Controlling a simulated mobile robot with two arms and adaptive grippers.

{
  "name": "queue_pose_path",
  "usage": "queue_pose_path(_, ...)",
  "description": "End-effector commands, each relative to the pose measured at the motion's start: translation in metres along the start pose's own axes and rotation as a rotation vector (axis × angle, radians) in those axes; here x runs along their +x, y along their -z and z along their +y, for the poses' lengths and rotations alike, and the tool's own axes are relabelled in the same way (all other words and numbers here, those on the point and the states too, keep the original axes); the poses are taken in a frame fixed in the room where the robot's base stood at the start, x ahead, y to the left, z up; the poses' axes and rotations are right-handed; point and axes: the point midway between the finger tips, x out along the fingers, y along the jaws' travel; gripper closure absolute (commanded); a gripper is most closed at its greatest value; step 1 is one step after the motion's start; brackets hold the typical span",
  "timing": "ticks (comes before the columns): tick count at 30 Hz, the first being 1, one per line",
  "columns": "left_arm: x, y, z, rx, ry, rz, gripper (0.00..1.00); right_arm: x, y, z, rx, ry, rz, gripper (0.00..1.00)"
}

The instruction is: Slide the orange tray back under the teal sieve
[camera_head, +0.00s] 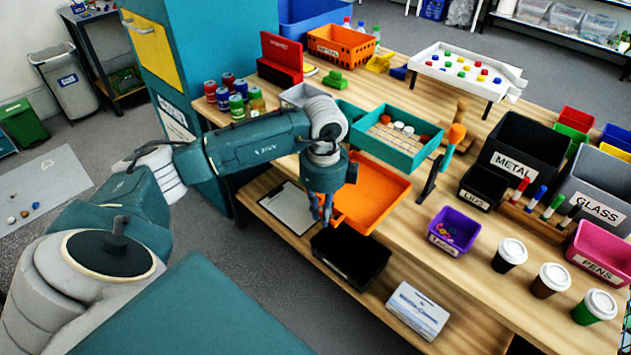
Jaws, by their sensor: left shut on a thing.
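The teal sieve (381,149) stands on the wooden table as a raised, slatted box with several white and orange-brown round pieces in it. The orange tray (375,192) sticks out toward the front from below the sieve, toward the table's front edge. The part of the tray that shows looks empty, and its back end is hidden by the sieve. My left gripper (322,207) points down at the tray's front left corner and is shut on its edge. My left wrist hides part of the tray's left side. My right gripper is not in view.
Below the tray, a lower shelf holds a clipboard (289,208), a black bin (350,258) and a white box (417,310). A black upright (430,180) and an orange-and-teal tool (452,140) stand right of the sieve. A purple bin (454,230) sits farther right.

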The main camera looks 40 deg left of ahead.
Motion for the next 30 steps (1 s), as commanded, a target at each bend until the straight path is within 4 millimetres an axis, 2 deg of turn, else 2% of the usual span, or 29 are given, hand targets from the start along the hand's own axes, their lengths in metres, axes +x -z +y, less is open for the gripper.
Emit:
queue_pose_path(13,0.001,0.001,-0.041,0.000,0.002,0.000,1.00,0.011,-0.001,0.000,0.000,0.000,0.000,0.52)
queue_pose_path(15,0.011,0.000,-0.039,0.001,-0.001,-0.001,1.00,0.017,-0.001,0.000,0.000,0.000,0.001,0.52)
queue_pose_path(21,0.022,0.000,-0.039,0.001,-0.001,0.000,1.00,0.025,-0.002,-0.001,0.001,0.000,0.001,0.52)
queue_pose_path(30,0.026,0.000,-0.039,0.001,0.000,0.000,1.00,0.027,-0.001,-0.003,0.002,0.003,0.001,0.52)
